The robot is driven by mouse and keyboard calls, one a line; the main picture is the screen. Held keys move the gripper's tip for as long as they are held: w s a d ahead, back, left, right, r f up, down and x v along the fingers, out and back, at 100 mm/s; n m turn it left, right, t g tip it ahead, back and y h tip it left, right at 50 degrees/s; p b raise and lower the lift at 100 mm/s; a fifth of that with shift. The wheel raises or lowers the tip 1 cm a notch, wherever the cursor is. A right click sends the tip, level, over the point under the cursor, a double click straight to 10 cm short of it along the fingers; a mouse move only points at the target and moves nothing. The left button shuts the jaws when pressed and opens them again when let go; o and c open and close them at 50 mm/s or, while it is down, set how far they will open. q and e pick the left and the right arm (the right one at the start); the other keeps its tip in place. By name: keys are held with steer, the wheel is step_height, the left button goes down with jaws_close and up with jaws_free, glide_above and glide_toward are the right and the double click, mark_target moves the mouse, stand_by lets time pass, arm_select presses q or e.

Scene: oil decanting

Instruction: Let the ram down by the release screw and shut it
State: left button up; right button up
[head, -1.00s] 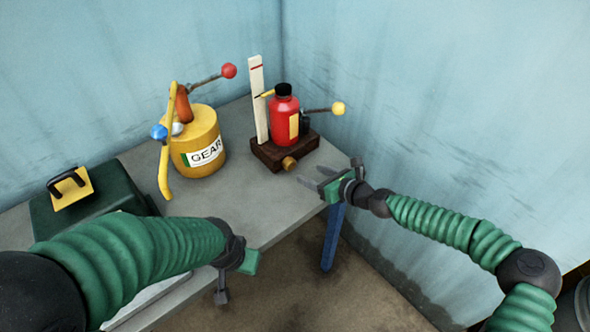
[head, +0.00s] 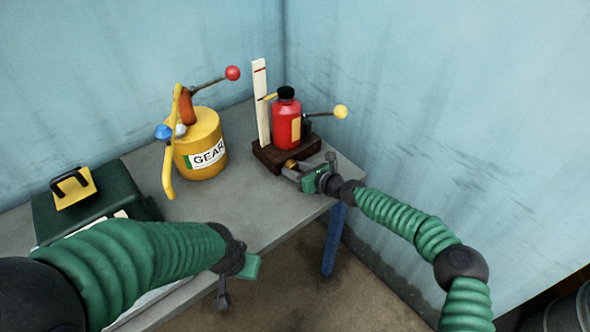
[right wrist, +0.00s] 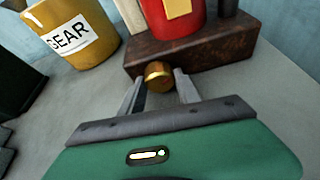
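The red ram (head: 286,125) with a black cap stands upright on a dark wooden base (head: 268,160). A yellow pointer (head: 268,97) reaches from it to a white upright scale (head: 261,115), below the scale's red mark. The brass release screw (right wrist: 159,75) sticks out of the base's front. My right gripper (right wrist: 160,82) is at the screw, its fingers open on either side of the knob; I cannot tell whether they touch it. In the head view, the screw (head: 291,164) is partly hidden by this gripper. My left gripper (head: 236,280) hangs at the table's front edge, its fingers unclear.
A yellow GEAR oil can (head: 201,140) with a red-knobbed lever stands left of the ram. A yellow-knobbed lever (head: 340,112) sticks out right of the ram. A dark green case (head: 85,210) is on the table's left. The grey tabletop (head: 240,200) between is clear.

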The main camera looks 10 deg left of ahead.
steer(key=shift+d, duration=0.2)
steer(key=c, duration=0.5)
jaws_close()
steer(key=shift+a+r, duration=0.1)
steer(key=shift+s+n+t, duration=0.1)
steer(key=shift+n+t, duration=0.2)
steer(key=shift+n, duration=0.2)
steer(key=shift+a+f+n+t+h, duration=0.1)
steer(key=shift+f+n+t+h, duration=0.15)
steer(key=shift+n+t+h, duration=0.45)
steer(key=shift+n+b, duration=0.5)
steer(key=shift+b, duration=0.05)
steer(key=shift+r, duration=0.15)
